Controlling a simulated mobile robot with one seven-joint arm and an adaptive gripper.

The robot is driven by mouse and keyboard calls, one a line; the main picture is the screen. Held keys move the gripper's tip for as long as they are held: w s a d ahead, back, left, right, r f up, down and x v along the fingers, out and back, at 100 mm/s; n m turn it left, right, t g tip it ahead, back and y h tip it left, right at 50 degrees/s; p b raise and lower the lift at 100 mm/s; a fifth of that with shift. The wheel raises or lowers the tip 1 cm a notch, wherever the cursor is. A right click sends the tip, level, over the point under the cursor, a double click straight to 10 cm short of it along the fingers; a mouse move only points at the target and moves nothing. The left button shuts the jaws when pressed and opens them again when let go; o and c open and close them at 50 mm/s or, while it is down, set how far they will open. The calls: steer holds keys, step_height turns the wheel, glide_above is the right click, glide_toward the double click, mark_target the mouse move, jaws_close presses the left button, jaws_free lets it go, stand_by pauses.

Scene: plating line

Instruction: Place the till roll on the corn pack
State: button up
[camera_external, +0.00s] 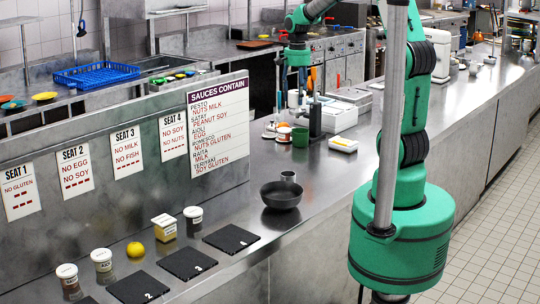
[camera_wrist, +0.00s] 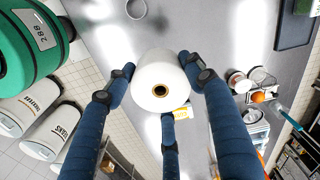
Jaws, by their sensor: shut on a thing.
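The till roll (camera_wrist: 152,68) is a white cylinder with a brown-ringed core, its end facing the wrist camera. My gripper (camera_wrist: 160,82) is shut on it, with blue fingers around its sides. The roll is held above the counter. The likely corn pack (camera_external: 343,145) is a small white and yellow pack on the counter, right of the green cup. In the wrist view a yellow patch of it (camera_wrist: 183,112) shows just past the roll's lower edge, partly hidden by the roll and a finger. In the external view the roll is not clearly visible.
A green cup (camera_external: 300,137) and white containers (camera_external: 340,117) stand near the pack. A dark bowl (camera_external: 281,194) stands nearer the camera. Jars (camera_external: 102,260), a lemon (camera_external: 135,249) and numbered black mats (camera_external: 187,263) lie at the front left.

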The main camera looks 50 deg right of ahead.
steer(key=s+d+m+p, duration=0.1)
steer(key=s+d+m, duration=0.4)
steer(key=d, duration=0.7)
steer(key=s+d+m, duration=0.2)
steer(key=s+d, duration=0.5)
steer(key=d, duration=0.5)
step_height(320, 180, down, 19)
steer(key=shift+s+a, duration=0.15)
steer(key=shift+s, duration=0.15)
steer(key=shift+r, duration=0.1)
glide_above(344, 141)
steer(key=shift+w+f, duration=0.15)
steer(key=shift+f, duration=0.6)
steer(key=shift+f+b, duration=0.35)
steer(key=shift+f, duration=1.35)
steer(key=shift+f, duration=0.15)
